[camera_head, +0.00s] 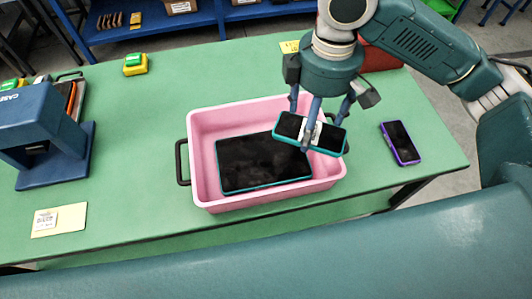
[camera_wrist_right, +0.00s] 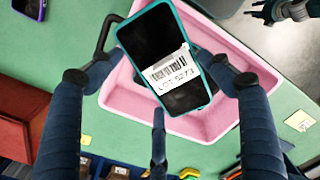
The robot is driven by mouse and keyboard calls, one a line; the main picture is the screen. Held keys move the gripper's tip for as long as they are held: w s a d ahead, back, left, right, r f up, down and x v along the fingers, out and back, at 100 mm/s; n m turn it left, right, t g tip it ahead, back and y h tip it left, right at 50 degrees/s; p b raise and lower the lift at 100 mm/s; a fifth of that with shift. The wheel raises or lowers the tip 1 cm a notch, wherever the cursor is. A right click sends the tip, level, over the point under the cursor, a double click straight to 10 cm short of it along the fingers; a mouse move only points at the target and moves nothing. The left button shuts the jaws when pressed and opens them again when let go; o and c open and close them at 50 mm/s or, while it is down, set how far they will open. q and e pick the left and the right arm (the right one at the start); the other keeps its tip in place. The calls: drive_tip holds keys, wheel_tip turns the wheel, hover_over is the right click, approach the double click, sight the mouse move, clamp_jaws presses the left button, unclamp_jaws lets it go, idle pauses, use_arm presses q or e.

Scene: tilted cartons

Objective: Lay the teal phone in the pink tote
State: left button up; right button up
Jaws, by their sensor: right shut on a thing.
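The teal phone (camera_head: 289,125), black-screened with a teal edge, is in my right gripper (camera_head: 313,127), whose fingers are shut around it. It is held tilted above the right part of the pink tote (camera_head: 228,202). In the right wrist view the phone (camera_wrist_right: 156,38) carries a white barcode label, with the tote (camera_wrist_right: 130,98) behind it. A larger black tablet (camera_head: 250,165) with a teal edge lies inside the tote, its right side partly hidden by the phone. A dark grey part, apparently my left gripper (camera_wrist_right: 262,10), shows at the wrist view's top right; its fingers are unclear.
A purple phone (camera_head: 401,143) lies right of the tote on the green table (camera_head: 115,160). A blue stand (camera_head: 50,135) is at the left. A yellow-green button box (camera_head: 135,64) stands at the back. A red box (camera_head: 380,57) is partly behind my right arm.

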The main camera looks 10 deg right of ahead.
drive_tip(key=w+a+r+n, duration=0.1)
drive_tip(key=n, duration=0.3)
drive_tip(key=w+a+r+n+p, duration=0.1)
drive_tip(key=r+n, duration=0.1)
drive_tip(key=n, duration=0.3)
drive_tip(key=w+a+r+n, duration=0.1)
drive_tip(key=n, duration=0.4)
drive_tip(key=shift+w+a+r+p, duration=0.2)
drive_tip(key=shift+w+r+p, duration=0.05)
drive_tip(key=shift+w+p, duration=0.1)
drive_tip(key=n, duration=0.2)
drive_tip(key=r+n, duration=0.1)
drive_tip(key=w+a+n, duration=0.1)
drive_tip(key=n, duration=0.1)
drive_tip(key=shift+a+r+n, duration=0.1)
drive_tip(key=shift+r+n, duration=0.1)
drive_tip(key=shift+n, duration=0.1)
drive_tip(key=shift+f, duration=0.25)
drive_tip(key=shift+n, duration=0.3)
wheel_tip(320, 180, down, 14)
drive_tip(key=shift+f+p, duration=0.25)
drive_tip(key=shift+p, duration=0.75)
wheel_tip(320, 180, down, 5)
drive_tip(key=shift+r+p, duration=0.2)
drive_tip(key=shift+p, duration=0.15)
drive_tip(key=shift+f, duration=0.2)
drive_tip(key=shift+f, duration=0.15)
